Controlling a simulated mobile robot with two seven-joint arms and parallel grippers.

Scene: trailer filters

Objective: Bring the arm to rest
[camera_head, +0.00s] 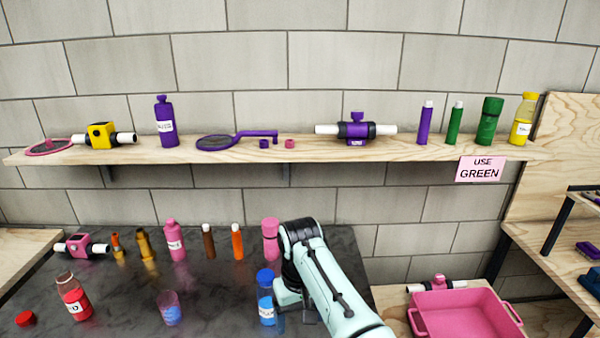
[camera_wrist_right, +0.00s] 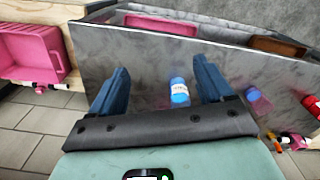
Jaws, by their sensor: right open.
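My right arm reaches in from the lower right over the dark counter (camera_head: 215,285). My right gripper (camera_head: 296,308) is largely hidden behind the arm's own links in the head view, close to the right side of a blue-capped bottle (camera_head: 266,302). In the right wrist view the two blue fingers of the gripper (camera_wrist_right: 162,68) stand wide apart. The blue-capped bottle (camera_wrist_right: 179,92) appears between them in that view, apart from both fingers, with nothing gripped. My left gripper is in neither view.
Several bottles and tubes stand on the counter, including a pink bottle (camera_head: 175,240) and a red bottle (camera_head: 73,300). A wooden shelf (camera_head: 330,150) with filters and bottles runs above. A pink tray (camera_head: 465,312) lies right of the arm. A sign (camera_head: 481,169) reads "USE GREEN".

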